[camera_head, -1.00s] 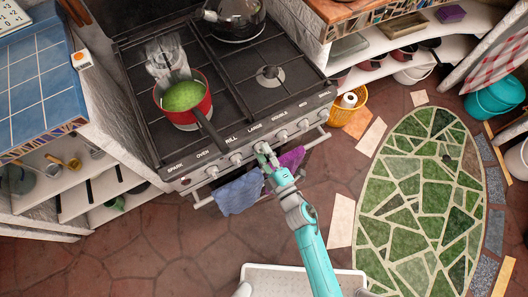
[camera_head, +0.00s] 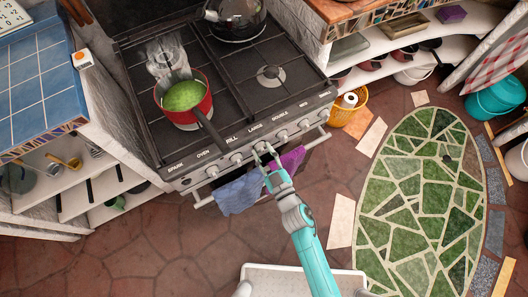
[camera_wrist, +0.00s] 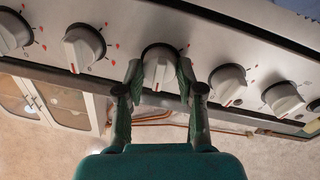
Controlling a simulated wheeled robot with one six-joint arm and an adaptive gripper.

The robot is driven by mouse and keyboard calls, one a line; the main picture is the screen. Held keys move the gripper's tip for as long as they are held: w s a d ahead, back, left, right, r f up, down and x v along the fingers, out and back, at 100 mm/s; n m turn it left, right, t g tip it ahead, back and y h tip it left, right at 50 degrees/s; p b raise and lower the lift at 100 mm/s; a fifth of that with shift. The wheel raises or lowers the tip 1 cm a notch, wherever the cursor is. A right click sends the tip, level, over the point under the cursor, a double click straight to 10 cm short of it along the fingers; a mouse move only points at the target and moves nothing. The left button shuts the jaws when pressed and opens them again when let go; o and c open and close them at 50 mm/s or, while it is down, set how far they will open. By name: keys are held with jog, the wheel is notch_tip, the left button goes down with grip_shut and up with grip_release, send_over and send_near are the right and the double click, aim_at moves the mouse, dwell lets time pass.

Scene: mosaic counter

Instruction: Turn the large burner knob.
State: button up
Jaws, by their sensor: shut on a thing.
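The large burner knob (camera_head: 260,147), pale and round, sits below the "LARGE" label on the stove's front panel. It also shows in the middle of the wrist view (camera_wrist: 160,64), with a small red mark at its lower edge. My gripper (camera_head: 264,157) reaches up to it from the front. In the wrist view my gripper (camera_wrist: 159,82) has one finger on each side of the knob, shut on it. The fingers cover the knob's sides.
Similar knobs stand close on both sides, such as the neighbouring knob (camera_head: 281,135). A blue towel (camera_head: 238,193) and a purple towel (camera_head: 292,159) hang on the oven rail below. A red pot (camera_head: 186,119) has its handle above the panel.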

jog(key=shift+m, duration=0.6)
jog(key=o, duration=1.2)
jog(key=shift+c, duration=0.2)
jog(key=v, duration=1.2)
jog(key=shift+a, duration=0.1)
jog(key=s+d+r+m+h, duration=0.4)
jog(key=s+d+r, duration=0.3)
jog(key=s, duration=0.4)
jog(key=s+d+r+m+g+h, duration=0.1)
jog(key=s+d+r+m+h, duration=0.3)
jog(key=s+d+r, duration=0.4)
jog(key=s+h, duration=0.1)
jog(key=s, duration=0.1)
jog(key=shift+s+d+r+h, duration=0.2)
jog(key=shift+s+r+h, duration=0.05)
jog(key=shift+s+h, duration=0.1)
